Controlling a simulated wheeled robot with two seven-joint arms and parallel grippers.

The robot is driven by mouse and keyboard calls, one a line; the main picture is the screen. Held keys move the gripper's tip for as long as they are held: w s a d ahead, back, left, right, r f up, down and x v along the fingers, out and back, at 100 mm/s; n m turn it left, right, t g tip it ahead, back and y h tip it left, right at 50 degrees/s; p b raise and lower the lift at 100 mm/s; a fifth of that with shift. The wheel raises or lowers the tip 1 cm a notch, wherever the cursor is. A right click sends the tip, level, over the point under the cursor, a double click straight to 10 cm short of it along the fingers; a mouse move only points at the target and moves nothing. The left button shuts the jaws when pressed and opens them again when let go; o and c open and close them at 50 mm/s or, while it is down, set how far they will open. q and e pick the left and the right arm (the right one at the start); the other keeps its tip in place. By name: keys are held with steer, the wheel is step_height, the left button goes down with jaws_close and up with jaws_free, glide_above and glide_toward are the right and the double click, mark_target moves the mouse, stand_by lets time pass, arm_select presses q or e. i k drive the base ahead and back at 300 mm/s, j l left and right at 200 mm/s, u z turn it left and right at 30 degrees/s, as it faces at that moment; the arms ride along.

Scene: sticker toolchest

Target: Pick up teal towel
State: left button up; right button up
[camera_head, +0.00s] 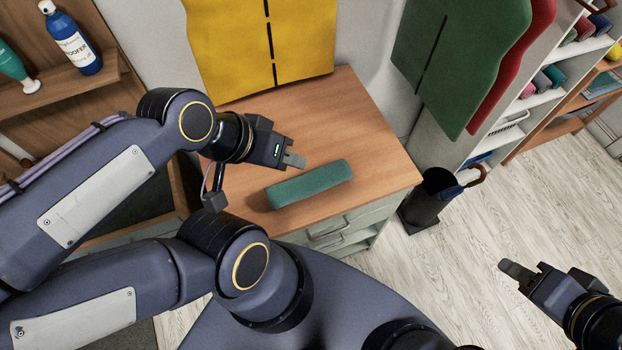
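The teal towel (309,184) is a rolled or folded oblong lying on the wooden top of a drawer cabinet (370,130), near its front edge. My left gripper (296,161) is just behind and above the towel's left half, apart from it as far as I can see. Its fingers are seen from the side, and the gap between them does not show. My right gripper (512,273) is at the lower right, over the floor and far from the towel. Its fingers are seen edge-on, so their opening is unclear.
Yellow cloth (262,50) and green cloth (462,60) hang behind the cabinet. A dark bin (432,198) with an umbrella handle stands right of it. Shelves (505,120) with rolled towels are at the upper right. A blue bottle (72,40) stands on a shelf at the upper left.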

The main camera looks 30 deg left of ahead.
mark_target(319, 180)
steer(key=k, duration=0.15)
steer(key=k+u, duration=0.15)
steer(key=u, duration=0.2)
steer(key=k+j+u, duration=0.1)
steer(key=u, duration=0.25)
steer(key=k+j+u, duration=0.1)
steer(key=k+u, duration=0.25)
steer(key=i+j+u, duration=0.5)
